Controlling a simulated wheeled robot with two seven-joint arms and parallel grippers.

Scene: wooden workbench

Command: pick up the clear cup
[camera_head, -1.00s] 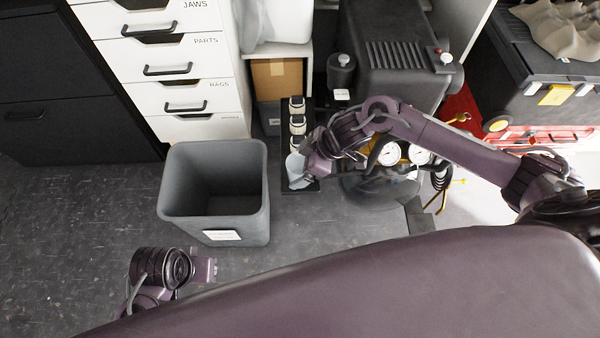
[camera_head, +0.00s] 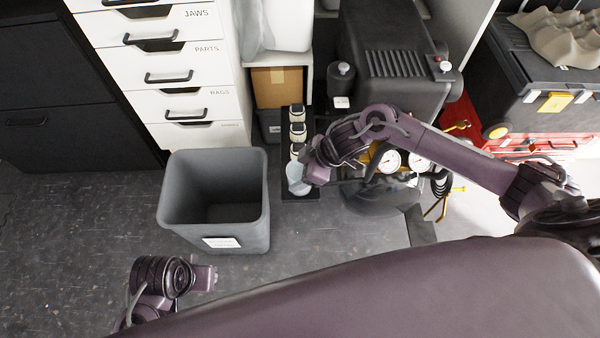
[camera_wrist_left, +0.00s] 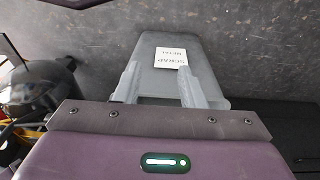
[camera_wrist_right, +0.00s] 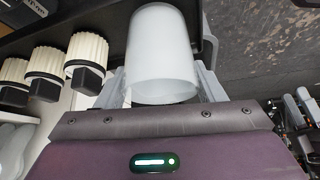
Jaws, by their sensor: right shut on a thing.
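The clear cup (camera_wrist_right: 162,55) looks whitish and translucent. In the right wrist view it sits between the two fingers of my right gripper (camera_wrist_right: 160,92), which is shut on it. In the head view the cup (camera_head: 297,180) shows at the near end of a dark tray (camera_head: 300,196), and my right gripper (camera_head: 307,178) reaches it from the right. I cannot tell whether the cup touches the tray. My left gripper (camera_head: 212,275) is low at the left. In the left wrist view its fingers (camera_wrist_left: 158,88) are apart with nothing between them.
A grey bin (camera_head: 212,239) labelled scrap metal stands on the floor left of the tray. Several white-capped items (camera_wrist_right: 86,55) stand in a row beside the cup. A compressor with gauges (camera_head: 390,162) is close at the right. White drawers (camera_head: 185,76) stand behind the bin.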

